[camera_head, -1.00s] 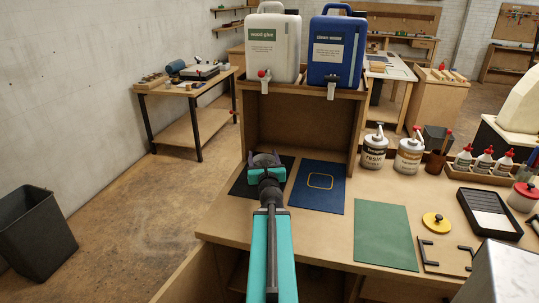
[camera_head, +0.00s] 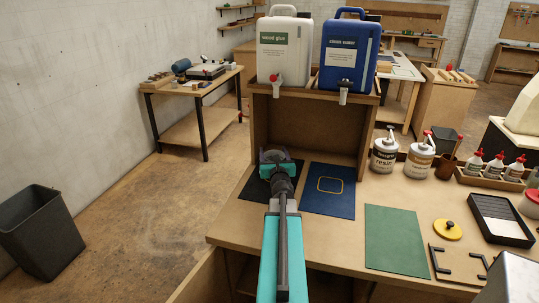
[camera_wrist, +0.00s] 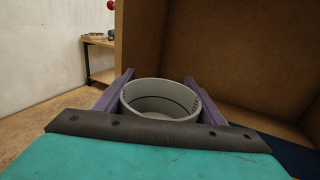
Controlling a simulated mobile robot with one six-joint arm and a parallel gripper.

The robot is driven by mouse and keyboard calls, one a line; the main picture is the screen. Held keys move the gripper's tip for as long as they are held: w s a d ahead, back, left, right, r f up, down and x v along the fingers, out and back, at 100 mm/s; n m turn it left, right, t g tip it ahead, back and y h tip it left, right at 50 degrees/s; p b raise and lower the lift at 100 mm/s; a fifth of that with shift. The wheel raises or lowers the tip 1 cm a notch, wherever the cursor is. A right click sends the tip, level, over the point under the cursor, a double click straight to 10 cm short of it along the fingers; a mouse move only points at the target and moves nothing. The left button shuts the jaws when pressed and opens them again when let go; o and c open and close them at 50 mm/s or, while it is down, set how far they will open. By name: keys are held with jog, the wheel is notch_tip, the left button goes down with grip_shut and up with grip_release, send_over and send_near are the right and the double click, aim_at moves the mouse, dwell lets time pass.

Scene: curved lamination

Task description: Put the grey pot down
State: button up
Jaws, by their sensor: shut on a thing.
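The grey pot (camera_wrist: 160,98) is round and open at the top, and sits upright between the two purple fingers of my gripper (camera_wrist: 160,92) in the wrist view. The gripper is shut on it. Its inside looks empty, with a dark line around the wall. In the head view my gripper (camera_head: 274,156) is over the dark mat (camera_head: 252,187), in front of the open wooden shelf box; the pot is mostly hidden there by my wrist. I cannot tell whether the pot touches the mat.
A blue mat (camera_head: 329,190) with a yellow outline lies just right of my gripper. A green mat (camera_head: 396,238) is further right. The wooden box (camera_head: 310,133) carries a wood glue jug (camera_head: 284,50) and a clean water jug (camera_head: 349,52). Resin cans (camera_head: 386,153) stand right.

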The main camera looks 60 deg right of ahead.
jog(key=shift+p+x, duration=0.3)
jog(key=shift+x, duration=0.75)
jog(key=shift+s+d, duration=0.15)
jog(key=shift+s, duration=0.05)
jog(key=shift+w+f, duration=0.1)
jog(key=shift+f, duration=0.1)
jog(key=shift+f+b, duration=1.05)
jog(key=shift+f, duration=0.6)
jog(key=shift+f, duration=0.1)
